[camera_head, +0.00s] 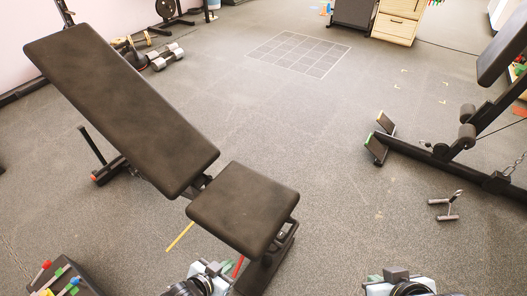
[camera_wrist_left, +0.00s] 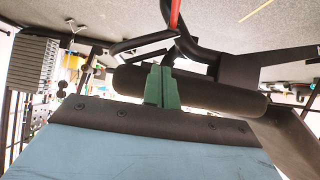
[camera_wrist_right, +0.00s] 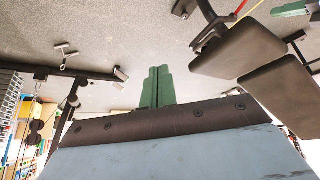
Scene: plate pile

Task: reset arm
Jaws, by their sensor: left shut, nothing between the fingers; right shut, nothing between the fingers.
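My left gripper (camera_wrist_left: 162,87) shows in the left wrist view as two green fingers pressed together, with nothing between them. In the head view, parts of both my arms show at the bottom edge, the left one beside the bench's lower end and the right one further right. The fingertips are hard to make out there.
A black inclined bench (camera_head: 125,105) with a flat seat (camera_head: 243,208) stands close at left. Coloured-handled items fill a dark box (camera_head: 85,280) at bottom left. A weight machine (camera_head: 450,150) stands at right, near a metal handle (camera_head: 446,206). The middle floor is clear.

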